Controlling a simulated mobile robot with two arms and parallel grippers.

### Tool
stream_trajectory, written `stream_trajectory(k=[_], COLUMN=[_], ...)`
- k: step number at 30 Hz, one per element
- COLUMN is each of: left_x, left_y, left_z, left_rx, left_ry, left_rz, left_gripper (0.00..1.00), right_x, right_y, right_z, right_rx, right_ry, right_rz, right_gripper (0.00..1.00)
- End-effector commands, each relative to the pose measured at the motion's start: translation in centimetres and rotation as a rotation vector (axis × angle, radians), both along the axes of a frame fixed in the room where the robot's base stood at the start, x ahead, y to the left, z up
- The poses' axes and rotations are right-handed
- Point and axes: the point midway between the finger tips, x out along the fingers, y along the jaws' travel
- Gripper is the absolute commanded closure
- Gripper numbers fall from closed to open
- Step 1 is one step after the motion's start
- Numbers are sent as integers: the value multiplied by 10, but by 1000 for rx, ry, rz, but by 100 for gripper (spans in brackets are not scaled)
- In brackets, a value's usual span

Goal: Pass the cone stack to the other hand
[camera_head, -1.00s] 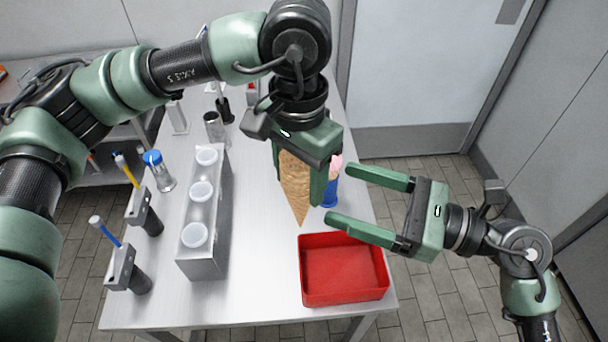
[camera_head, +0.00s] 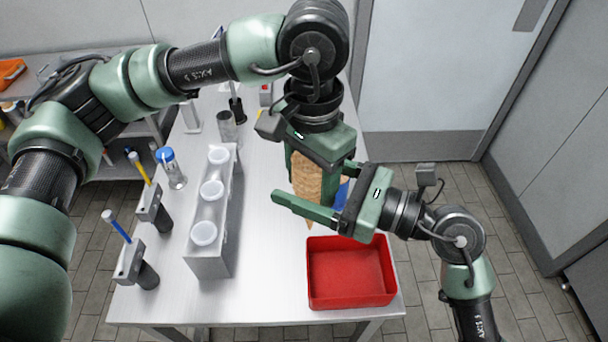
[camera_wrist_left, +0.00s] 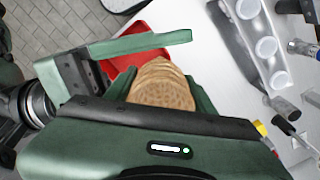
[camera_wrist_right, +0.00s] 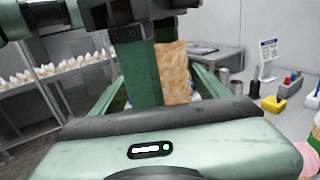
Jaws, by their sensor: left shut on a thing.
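The cone stack (camera_head: 306,178) is tan and wafer-textured, hanging point down above the table. It also shows in the left wrist view (camera_wrist_left: 162,87) and the right wrist view (camera_wrist_right: 174,72). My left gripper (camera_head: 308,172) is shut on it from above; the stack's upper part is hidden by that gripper. My right gripper (camera_head: 308,200) comes in from the right, with its fingers level and apart around the stack and the left gripper's finger. In the right wrist view its fingers (camera_wrist_right: 155,95) are open; I cannot tell whether either touches the stack.
A red tray (camera_head: 351,299) lies at the table's front right, just below the hands. A grey holder (camera_head: 208,262) with several white cups stands to the left. Pipettes in stands (camera_head: 148,270) and a blue-capped vial (camera_head: 172,168) are farther left. A blue object (camera_head: 341,193) is partly hidden behind the right gripper.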

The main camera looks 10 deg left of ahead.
Motion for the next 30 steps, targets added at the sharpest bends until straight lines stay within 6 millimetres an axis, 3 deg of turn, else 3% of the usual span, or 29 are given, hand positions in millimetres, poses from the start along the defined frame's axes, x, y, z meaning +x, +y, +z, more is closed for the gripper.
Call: stream_trajectory(k=[1,4,7,8,10,20,30], left_x=[0,0,1,1,1,2,2], left_y=[0,0,0,0,0,0,-2], left_z=[0,0,0,0,0,6,72], left_rx=[0,-1,0,0,0,-3,-7], left_ry=[0,-1,-2,-2,-2,-6,-10], left_rz=[0,0,1,2,2,2,1], left_gripper=[66,66,66,38,21,21,21], right_x=[0,0,-1,-1,-1,-3,-3], right_y=[0,0,0,0,0,1,1], right_z=[0,0,0,0,1,0,-3], right_rx=[0,0,0,1,1,1,-5], right_ry=[0,0,0,0,0,1,8], right_rz=[0,0,2,2,3,8,9], right_gripper=[41,66,66,66,66,65,66])
